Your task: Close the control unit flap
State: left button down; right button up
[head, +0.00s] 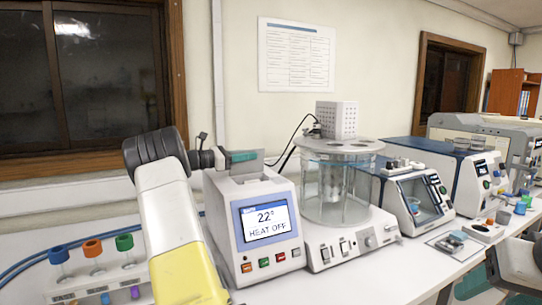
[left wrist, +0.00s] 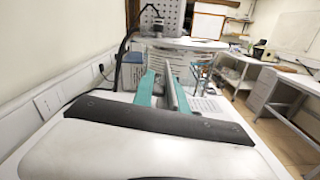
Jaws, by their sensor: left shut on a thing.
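The control unit (head: 268,225) is a white box on the bench with a screen reading 22° HEAT OFF. Its flap (head: 252,166) is a thin grey plate standing up at the top of the unit. My left gripper (head: 243,156), with teal fingers, reaches in from the left at the top of the unit. In the left wrist view the flap (left wrist: 175,92) shows as a narrow plate between the two teal fingers, and the gripper is shut on it. The fingers hide part of the flap. Part of my right arm shows at the lower right, but its gripper cannot be made out.
A glass bath (head: 336,190) stands right beside the unit, with a perforated block (head: 337,118) and a dark cable above. Test tubes with coloured caps (head: 93,249) stand at the front left. More instruments (head: 415,195) line the bench to the right.

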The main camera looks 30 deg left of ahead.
pick_arm(q)
jog(key=shift+s+d+m, duration=0.3)
jog(key=shift+m, duration=0.4)
jog(key=c, duration=1.4)
grip_release()
jog(key=shift+v, duration=3.9)
jog(key=shift+f, duration=0.1)
